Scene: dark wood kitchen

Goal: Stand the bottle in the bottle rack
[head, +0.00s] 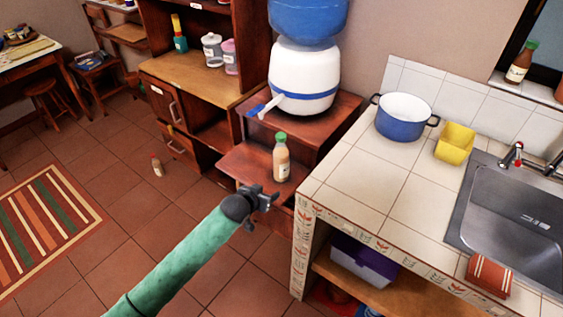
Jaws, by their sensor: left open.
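A bottle with a green cap and tan contents (281,162) stands upright on the low wooden shelf below the water dispenser. My left gripper (268,200) is open and empty, just in front of and below this bottle in the picture, apart from it as far as I can see. A similar bottle (518,66) stands on the window sill at the upper right. A smaller-looking bottle (156,166) stands on the floor tiles at the left. I cannot make out a bottle rack for certain. My right gripper is out of view.
The tiled counter (365,180) is right of the gripper, with a blue pot (400,124), a yellow container (455,142) and a sink (510,215). The water dispenser (303,78) stands behind the bottle. A wooden cabinet (205,85) is further left. The floor at left is mostly clear.

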